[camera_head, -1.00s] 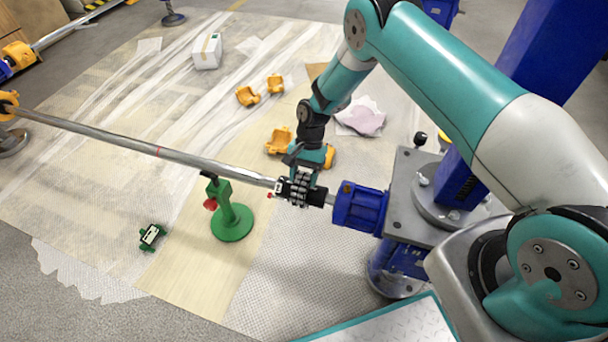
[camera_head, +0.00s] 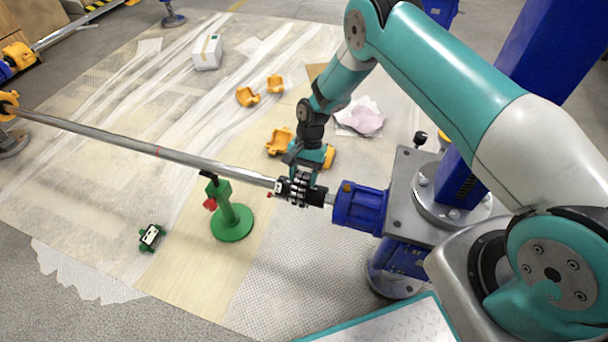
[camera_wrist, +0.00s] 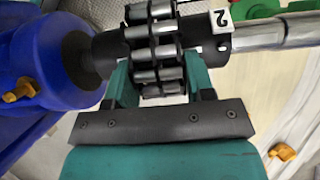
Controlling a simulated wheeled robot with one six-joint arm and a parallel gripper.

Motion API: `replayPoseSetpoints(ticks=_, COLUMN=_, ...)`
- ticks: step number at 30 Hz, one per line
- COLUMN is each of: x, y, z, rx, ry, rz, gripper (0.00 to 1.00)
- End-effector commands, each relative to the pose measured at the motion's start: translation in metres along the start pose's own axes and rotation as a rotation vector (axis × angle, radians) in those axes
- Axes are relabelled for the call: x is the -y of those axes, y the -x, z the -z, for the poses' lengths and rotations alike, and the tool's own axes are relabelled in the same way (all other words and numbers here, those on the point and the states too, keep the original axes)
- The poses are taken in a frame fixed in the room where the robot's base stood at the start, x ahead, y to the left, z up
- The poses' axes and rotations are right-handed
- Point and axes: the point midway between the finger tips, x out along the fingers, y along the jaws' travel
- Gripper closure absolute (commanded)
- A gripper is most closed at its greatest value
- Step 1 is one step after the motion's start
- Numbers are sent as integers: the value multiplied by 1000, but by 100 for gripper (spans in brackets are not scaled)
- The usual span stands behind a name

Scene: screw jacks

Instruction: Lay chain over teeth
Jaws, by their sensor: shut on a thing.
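A silver roller chain (camera_wrist: 155,45) with black side plates lies across the black shaft coupling (camera_wrist: 195,38). The coupling also shows in the head view (camera_head: 318,196), between the long silver shaft (camera_head: 200,161) and a blue gearbox (camera_head: 360,208). A white label "2" sits on the coupling beside the chain. My gripper (camera_wrist: 158,80) is shut on the chain, with one teal finger on each side of it. The fingertips are close against the coupling. The teeth are covered by the chain, and I cannot tell how the links seat on them. The chain's far side is hidden.
A green stand (camera_head: 231,220) with a red knob is under the shaft. A small green device (camera_head: 151,236) lies on the mat. Orange cover parts (camera_head: 279,141) and a white box (camera_head: 207,51) lie behind the shaft. A blue column (camera_head: 540,80) rises at right.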

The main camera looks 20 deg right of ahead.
Motion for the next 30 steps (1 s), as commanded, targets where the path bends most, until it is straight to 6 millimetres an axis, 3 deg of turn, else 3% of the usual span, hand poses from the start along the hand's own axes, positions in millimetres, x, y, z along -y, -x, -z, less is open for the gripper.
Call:
replayPoseSetpoints(ticks=1, x=-2, y=-11, z=2, rx=0, ry=-2, rz=-2, gripper=80)
replayPoseSetpoints(ticks=7, x=-2, y=-12, z=2, rx=0, ry=-2, rz=-3, gripper=80)
replayPoseSetpoints(ticks=8, x=-2, y=-12, z=2, rx=0, ry=-2, rz=-3, gripper=44)
replayPoseSetpoints(ticks=11, x=-3, y=-12, z=2, rx=-1, ry=-3, rz=-3, gripper=21)
replayPoseSetpoints(ticks=30, x=-7, y=-7, z=2, rx=4, ry=-10, rz=-7, gripper=21)
